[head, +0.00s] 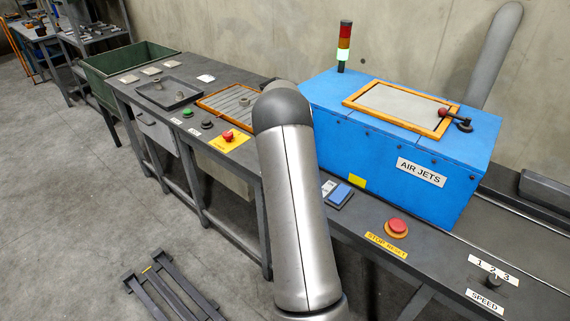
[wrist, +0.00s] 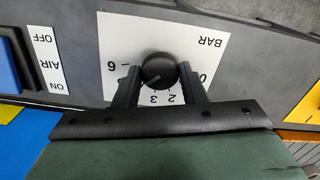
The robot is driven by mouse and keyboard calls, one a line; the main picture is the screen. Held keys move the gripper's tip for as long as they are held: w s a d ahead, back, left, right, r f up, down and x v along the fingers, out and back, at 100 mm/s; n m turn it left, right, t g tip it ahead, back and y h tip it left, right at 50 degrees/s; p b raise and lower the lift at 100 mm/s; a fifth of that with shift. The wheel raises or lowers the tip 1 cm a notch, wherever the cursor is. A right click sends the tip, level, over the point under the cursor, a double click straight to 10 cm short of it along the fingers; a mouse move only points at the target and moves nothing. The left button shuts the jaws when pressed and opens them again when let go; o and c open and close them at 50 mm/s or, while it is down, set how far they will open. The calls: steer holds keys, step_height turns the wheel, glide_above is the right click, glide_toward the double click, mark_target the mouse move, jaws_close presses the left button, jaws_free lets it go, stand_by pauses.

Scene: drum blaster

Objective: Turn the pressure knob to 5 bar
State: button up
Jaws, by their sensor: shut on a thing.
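In the wrist view the round black pressure knob (wrist: 159,70) sits on a white dial plate (wrist: 120,35) marked BAR. The figures 6, 3, 2 and 0 show around it; the others are covered. A thin pale line on the knob slants towards the lower left of the picture, near the 3 or the covered figure beside it; the exact reading is unclear. My gripper (wrist: 158,77) is shut on the knob, with one black finger on each side. In the head view the knob and gripper are hidden behind my arm.
The blue AIR switch (wrist: 10,62) is left of the dial in the wrist view, and shows beside my arm in the head view (head: 340,195). The blue AIR JETS box (head: 360,150) stands right of my arm. A red stop button (head: 228,136) is to its left.

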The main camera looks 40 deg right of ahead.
steer(key=shift+m, duration=0.4)
steer(key=o, duration=1)
step_height(320, 180, up, 18)
steer(key=shift+f, duration=0.25)
